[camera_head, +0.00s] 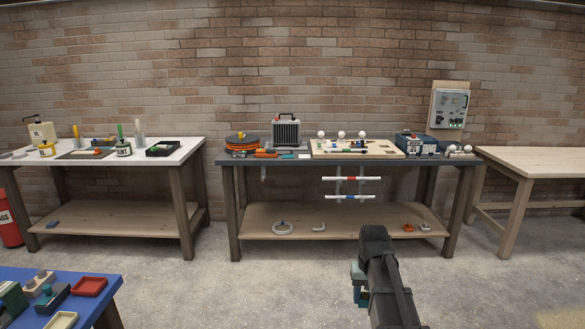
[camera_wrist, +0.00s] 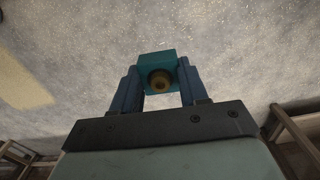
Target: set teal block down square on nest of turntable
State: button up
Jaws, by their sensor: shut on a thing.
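My gripper (camera_wrist: 159,78) is shut on the teal block (camera_wrist: 152,58) in the wrist view, with one blue finger on each side of it. A round brass-coloured part (camera_wrist: 160,80) shows on the block's near face. In the head view my gripper (camera_head: 359,286) is low at the bottom right of centre, in front of the middle bench and apart from it. A round orange-and-dark disc (camera_head: 241,139) with a small yellow piece on it lies at the left of that bench top. I cannot tell whether it is the turntable, and no nest can be made out.
The middle bench (camera_head: 225,160) also carries a heater (camera_head: 286,133), a pale board (camera_head: 395,153) with white knobs, and blue-grey boxes (camera_head: 416,145). A white-topped bench (camera_head: 180,152) stands left, a bare wooden table (camera_head: 540,162) right, and a blue table (camera_head: 105,283) front left. Concrete floor lies open between.

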jog(key=s+a+n, duration=0.3)
jog(key=s+a, duration=0.1)
jog(key=a, duration=1.1)
jog(key=s+a+n, duration=0.2)
jog(key=s+a, duration=0.2)
jog(key=a, duration=1)
jog(key=s+a+n, duration=0.3)
jog(key=s+a, duration=0.1)
jog(key=a, duration=1.1)
jog(key=s+a+r+n, duration=0.1)
jog(key=s+a+n, duration=0.2)
jog(key=s+a, duration=1)
jog(key=s+a+n, duration=0.3)
jog(key=s+a, duration=0.6)
jog(key=a, duration=0.9)
jog(key=s+a+r+n, duration=0.1)
jog(key=s+a+n, duration=0.2)
jog(key=s+a, duration=1)
jog(key=shift+n, duration=0.3)
jog(key=w+a, duration=0.1)
jog(key=a, duration=0.3)
jog(key=w+a, duration=0.1)
jog(key=a, duration=0.3)
jog(key=w+a+r, duration=0.1)
jog(key=a, duration=0.3)
jog(key=shift+a, duration=0.25)
jog(key=shift+d+n, duration=0.15)
jog(key=shift+n, duration=0.35)
